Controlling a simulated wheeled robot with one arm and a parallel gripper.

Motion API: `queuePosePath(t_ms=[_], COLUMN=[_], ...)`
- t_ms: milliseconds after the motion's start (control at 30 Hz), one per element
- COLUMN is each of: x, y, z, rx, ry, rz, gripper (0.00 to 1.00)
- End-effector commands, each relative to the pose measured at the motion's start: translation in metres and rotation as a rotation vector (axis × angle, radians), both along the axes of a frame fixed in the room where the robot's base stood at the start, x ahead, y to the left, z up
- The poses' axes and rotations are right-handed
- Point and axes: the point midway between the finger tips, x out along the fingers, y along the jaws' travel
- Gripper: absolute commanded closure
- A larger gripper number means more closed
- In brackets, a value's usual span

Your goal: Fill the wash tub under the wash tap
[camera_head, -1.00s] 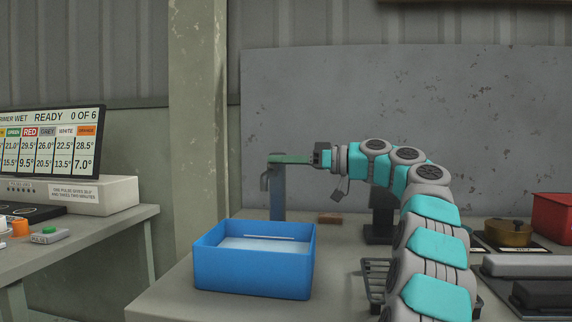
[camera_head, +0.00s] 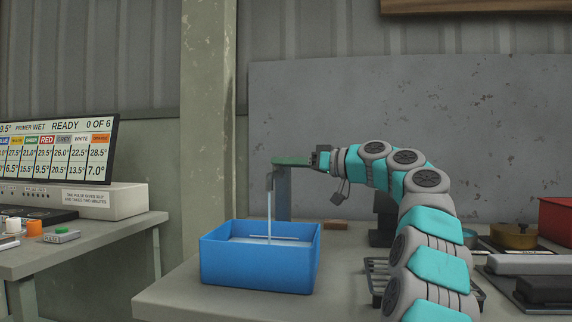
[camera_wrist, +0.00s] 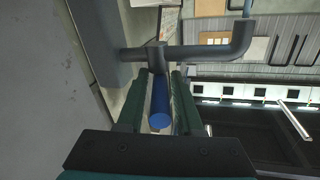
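The blue wash tub (camera_head: 259,268) stands upright on the bench under the spout of the grey wash tap (camera_head: 283,192). A thin stream of water (camera_head: 269,214) falls from the spout into the tub. Pale water shows inside, below the rim. My gripper (camera_head: 291,161) reaches in from the right at the top of the tap. In the wrist view my gripper (camera_wrist: 160,100) has its dark green fingers along both sides of the blue tap handle (camera_wrist: 160,113) and appears shut on it. The tap pipe (camera_wrist: 190,52) crosses beyond the fingertips.
A small brown block (camera_head: 335,225) lies behind the tub. A rack (camera_head: 376,280), a brass pot (camera_head: 514,236) and a red box (camera_head: 556,218) are to the right. A display (camera_head: 58,150) stands on a separate left table. A grey panel (camera_head: 400,120) stands behind.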

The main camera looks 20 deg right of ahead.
Motion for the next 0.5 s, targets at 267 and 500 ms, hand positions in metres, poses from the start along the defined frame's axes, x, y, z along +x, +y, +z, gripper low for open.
queuePosePath(t_ms=[267, 500], x=[-0.0002, -0.0036], y=[-0.0002, -0.0034], z=[0.0002, 0.0003], rx=[0.001, 0.001], ry=[-0.001, -0.001], rz=[0.0, 0.0], gripper=[0.48, 0.48])
